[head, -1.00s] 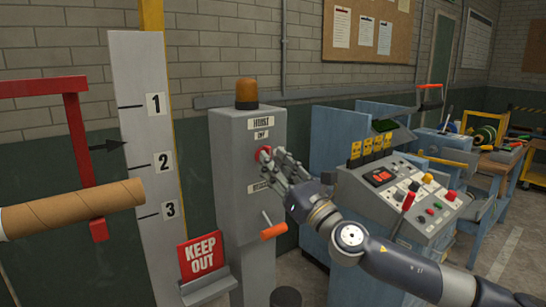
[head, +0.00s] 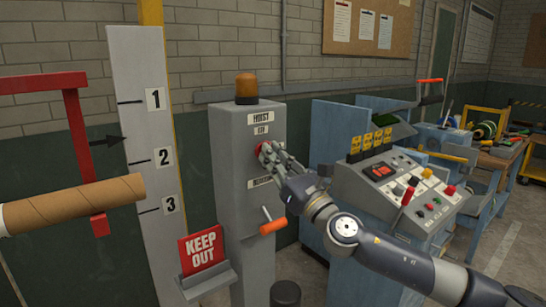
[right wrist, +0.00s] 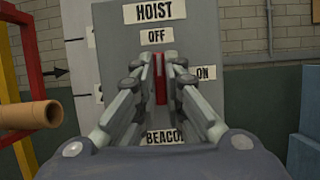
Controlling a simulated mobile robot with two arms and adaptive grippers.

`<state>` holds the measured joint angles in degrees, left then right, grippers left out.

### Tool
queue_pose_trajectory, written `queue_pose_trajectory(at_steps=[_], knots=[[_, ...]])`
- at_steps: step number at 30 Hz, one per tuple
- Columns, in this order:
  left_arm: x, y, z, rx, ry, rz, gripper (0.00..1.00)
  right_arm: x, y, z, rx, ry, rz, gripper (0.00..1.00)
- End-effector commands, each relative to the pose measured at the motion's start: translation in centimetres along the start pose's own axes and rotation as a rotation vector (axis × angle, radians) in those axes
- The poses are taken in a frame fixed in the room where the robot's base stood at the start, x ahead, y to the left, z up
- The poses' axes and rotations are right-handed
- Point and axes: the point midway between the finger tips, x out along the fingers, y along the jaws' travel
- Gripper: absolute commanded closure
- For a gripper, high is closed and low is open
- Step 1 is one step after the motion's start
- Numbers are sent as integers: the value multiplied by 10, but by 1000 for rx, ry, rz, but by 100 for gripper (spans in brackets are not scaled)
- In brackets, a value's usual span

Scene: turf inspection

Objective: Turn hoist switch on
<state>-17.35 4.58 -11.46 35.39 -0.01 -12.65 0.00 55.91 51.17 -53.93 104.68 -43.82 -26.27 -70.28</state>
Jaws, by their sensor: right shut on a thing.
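The grey hoist cabinet (head: 232,215) stands upright with a "HOIST" label and an orange beacon (head: 246,88) on top. Its red switch (right wrist: 160,88) is upright, pointing toward the "OFF" label (right wrist: 157,36). The "ON" label (right wrist: 204,73) is to the right of it. My right gripper (head: 267,153) is at the cabinet's front face. In the right wrist view its fingers (right wrist: 160,78) are shut on the red switch, one on each side. They partly hide the switch and the "BEACON" label (right wrist: 165,138). My left gripper is not in view.
An orange-handled crank (head: 272,227) sticks out low on the cabinet. A "KEEP OUT" sign (head: 202,252) and a cardboard tube (head: 80,205) are to the left. A control console (head: 390,185) stands to the right, close to my right arm.

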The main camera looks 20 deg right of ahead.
Motion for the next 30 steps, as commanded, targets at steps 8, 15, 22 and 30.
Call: queue_pose_trajectory(at_steps=[8,15,22,30], knots=[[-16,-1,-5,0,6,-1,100,1,2,2,152,2,-62,100],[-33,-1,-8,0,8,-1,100,1,3,2,358,3,-147,100],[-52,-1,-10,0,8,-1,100,2,3,3,559,3,-232,100],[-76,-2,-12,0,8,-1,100,2,4,4,797,3,-330,100]])
